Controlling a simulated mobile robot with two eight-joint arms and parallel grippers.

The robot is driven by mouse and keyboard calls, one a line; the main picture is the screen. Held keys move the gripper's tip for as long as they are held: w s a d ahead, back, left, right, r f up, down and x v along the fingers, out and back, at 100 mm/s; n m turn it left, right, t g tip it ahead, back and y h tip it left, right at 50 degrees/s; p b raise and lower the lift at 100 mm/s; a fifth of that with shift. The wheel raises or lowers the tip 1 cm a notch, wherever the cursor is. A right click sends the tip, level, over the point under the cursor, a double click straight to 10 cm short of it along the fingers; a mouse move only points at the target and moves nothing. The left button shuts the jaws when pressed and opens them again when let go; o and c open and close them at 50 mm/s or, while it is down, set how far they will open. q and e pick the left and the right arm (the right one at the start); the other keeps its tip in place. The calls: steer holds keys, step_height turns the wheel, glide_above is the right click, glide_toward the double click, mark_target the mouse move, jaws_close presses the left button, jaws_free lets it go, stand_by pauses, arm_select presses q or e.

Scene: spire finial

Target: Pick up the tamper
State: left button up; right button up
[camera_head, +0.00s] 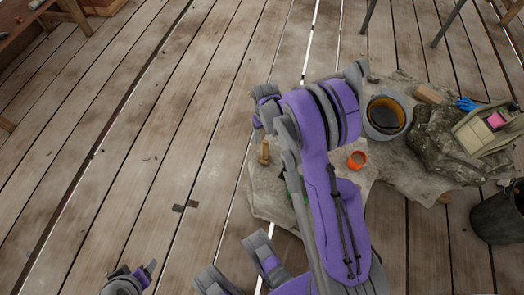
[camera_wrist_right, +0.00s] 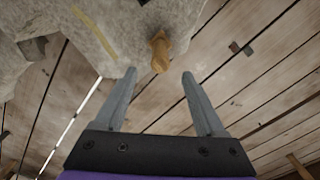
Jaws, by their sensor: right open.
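A small wooden tamper (camera_head: 265,152) with a knobbed end sits at the left part of a grey stone slab (camera_head: 262,195). In the right wrist view the tamper (camera_wrist_right: 160,52) is at the upper middle, against the slab's edge. My right gripper (camera_wrist_right: 158,76) is open and empty. Its two fingertips lie just short of the tamper, one to each side of its line, not touching it. In the head view my right arm crosses the middle and covers part of the slab. My left gripper (camera_head: 140,277) shows partly at the bottom left; its opening is unclear.
On the slab to the right are an orange cup (camera_head: 357,160), a grey bucket (camera_head: 388,116), a wooden block (camera_head: 429,94) and a blue glove (camera_head: 466,103). A dark rock (camera_head: 443,138) and a dark bin (camera_head: 497,214) are further right. The plank floor at left is mostly clear.

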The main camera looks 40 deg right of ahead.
mark_target(265, 148)
step_height(265, 148, down, 10)
steer(key=b, duration=0.2)
steer(key=shift+s+b, duration=0.1)
steer(key=shift+b, duration=0.3)
jaws_close()
